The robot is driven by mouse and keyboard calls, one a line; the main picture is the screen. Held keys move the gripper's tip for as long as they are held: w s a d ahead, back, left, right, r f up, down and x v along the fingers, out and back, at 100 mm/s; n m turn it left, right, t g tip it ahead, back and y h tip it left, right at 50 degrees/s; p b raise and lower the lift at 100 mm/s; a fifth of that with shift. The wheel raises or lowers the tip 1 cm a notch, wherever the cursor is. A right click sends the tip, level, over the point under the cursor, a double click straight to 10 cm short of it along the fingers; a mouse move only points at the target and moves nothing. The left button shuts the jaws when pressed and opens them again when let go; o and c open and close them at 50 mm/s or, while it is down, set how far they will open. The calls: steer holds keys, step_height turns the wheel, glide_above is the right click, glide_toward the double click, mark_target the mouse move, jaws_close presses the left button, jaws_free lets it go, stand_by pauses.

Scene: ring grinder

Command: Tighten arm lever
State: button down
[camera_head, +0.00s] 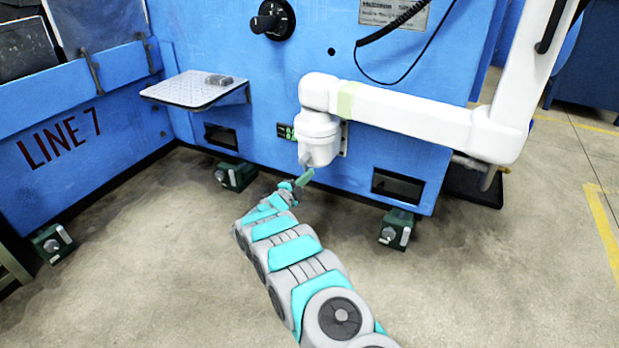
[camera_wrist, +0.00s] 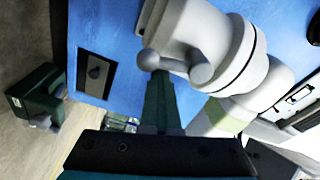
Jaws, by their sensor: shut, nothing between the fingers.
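The white machine arm (camera_head: 420,122) ends at the left in a round joint housing (camera_head: 318,135), low on the blue machine front. The arm lever (camera_head: 305,160) is a short grey handle under the housing. In the wrist view the lever (camera_wrist: 175,65) runs across below the white housing (camera_wrist: 195,30), with a rounded knob at its left end. My gripper (camera_head: 306,176) is just below the lever in the head view. In the wrist view its dark green fingers (camera_wrist: 158,92) are together and empty, with the tips at the lever. I cannot tell whether they touch it.
A small shelf (camera_head: 190,90) juts from the machine at the left. Green levelling feet (camera_head: 396,229) stand on the floor along the machine base. A black cable (camera_head: 360,65) hangs above the white arm. The concrete floor in front is clear.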

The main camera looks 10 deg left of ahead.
steer(key=shift+w+a+f, duration=0.1)
steer(key=shift+a+f, duration=0.15)
steer(key=shift+a, duration=0.05)
steer(key=shift+w+a, duration=0.1)
steer(key=shift+a, duration=0.1)
stand_by(0.3)
steer(key=shift+d, duration=0.1)
